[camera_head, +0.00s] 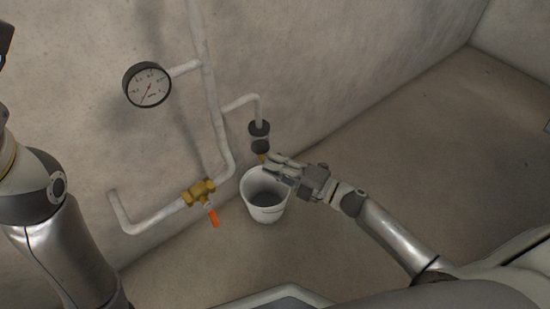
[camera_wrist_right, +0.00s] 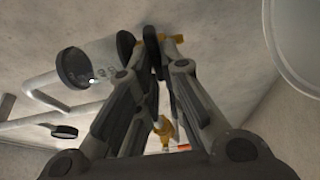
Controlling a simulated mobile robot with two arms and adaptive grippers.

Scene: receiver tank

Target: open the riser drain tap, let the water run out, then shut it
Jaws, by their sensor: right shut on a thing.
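The riser drain tap (camera_head: 262,158) is a small yellow piece below the black-capped riser fitting (camera_head: 259,129) on a white pipe. My right gripper (camera_head: 272,164) is at this tap, its fingers shut on it. In the right wrist view the fingers meet beside the yellow tap (camera_wrist_right: 172,41) and partly hide it. I cannot tell how far the tap is turned. A white bucket (camera_head: 264,212) stands on the floor below the tap. No running water can be made out.
A round pressure gauge (camera_head: 147,86) sits on the wall pipe. A brass valve (camera_head: 199,191) with an orange handle (camera_head: 213,218) is on the lower pipe, left of the bucket. Part of the bucket (camera_wrist_right: 300,35) shows in the right wrist view. Floor to the right is clear.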

